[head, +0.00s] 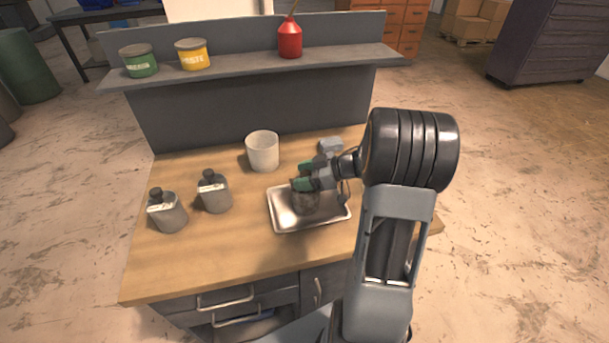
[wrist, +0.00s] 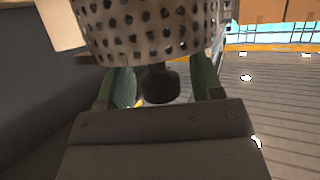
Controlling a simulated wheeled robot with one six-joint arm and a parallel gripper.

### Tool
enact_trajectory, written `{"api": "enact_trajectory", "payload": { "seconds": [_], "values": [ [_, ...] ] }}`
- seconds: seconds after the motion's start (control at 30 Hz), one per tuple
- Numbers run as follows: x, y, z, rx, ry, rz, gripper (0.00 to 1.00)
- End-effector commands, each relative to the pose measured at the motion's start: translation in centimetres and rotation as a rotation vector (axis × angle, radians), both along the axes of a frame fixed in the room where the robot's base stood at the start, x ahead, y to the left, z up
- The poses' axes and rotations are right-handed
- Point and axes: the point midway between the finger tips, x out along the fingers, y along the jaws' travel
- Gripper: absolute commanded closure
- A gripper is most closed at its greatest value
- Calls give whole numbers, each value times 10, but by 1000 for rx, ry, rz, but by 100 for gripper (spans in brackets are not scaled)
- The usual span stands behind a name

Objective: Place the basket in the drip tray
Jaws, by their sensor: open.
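The basket (head: 306,204) is a small grey perforated metal pot. In the head view it appears to stand upright in the drip tray, partly covered by my gripper. The drip tray (head: 283,221) is a shallow shiny metal tray on the wooden bench. My gripper (head: 303,177) has green fingertips and is open at the basket's upper edge. In the wrist view the basket (wrist: 150,28) fills the top. A dark round knob (wrist: 160,85) shows between my parted fingertips (wrist: 163,83), with gaps beside it. Whether the basket's underside rests fully on the tray is hidden.
A pale cup (head: 262,151) stands behind the tray. Two grey flasks (head: 214,192) (head: 168,212) stand at the left. A small grey object (head: 331,146) lies behind my gripper. A raised shelf (head: 245,70) at the back holds two tins and a red bottle (head: 290,40). The front bench area is clear.

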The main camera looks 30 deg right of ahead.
Motion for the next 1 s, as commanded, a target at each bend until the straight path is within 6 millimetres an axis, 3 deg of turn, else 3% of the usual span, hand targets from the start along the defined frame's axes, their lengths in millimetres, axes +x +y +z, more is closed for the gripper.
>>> {"api": "enact_trajectory", "payload": {
  "seconds": [0.17,0.5,0.8,0.9,1.0],
  "values": [
    [-5,-8,7,-1,-2,-2,40],
    [-39,-57,32,-2,-2,-4,40],
    [-59,-85,48,-3,-2,-2,40],
    [-55,-87,52,-19,-23,-22,40],
    [-35,-83,63,-82,-92,-97,40]
  ]
}}
